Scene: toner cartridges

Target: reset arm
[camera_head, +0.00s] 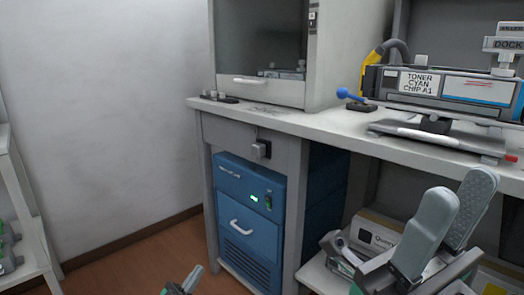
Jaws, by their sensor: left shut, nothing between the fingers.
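My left gripper (190,277) shows only at the bottom edge, low in front of the blue cabinet. Its fingers are together and hold nothing; the rest of it is cut off by the frame. My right gripper (461,193) is at the lower right, pointing up, in front of the lower shelf. Its two grey fingers stand apart with nothing seen between them.
The bench (330,122) crosses the right half, with a glass-fronted cabinet (262,50) on top. A blue unit (248,215) stands beneath. Boxed equipment (372,237) is on the lower shelf near my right gripper. A white rack (30,235) stands at the left. Floor shows between them.

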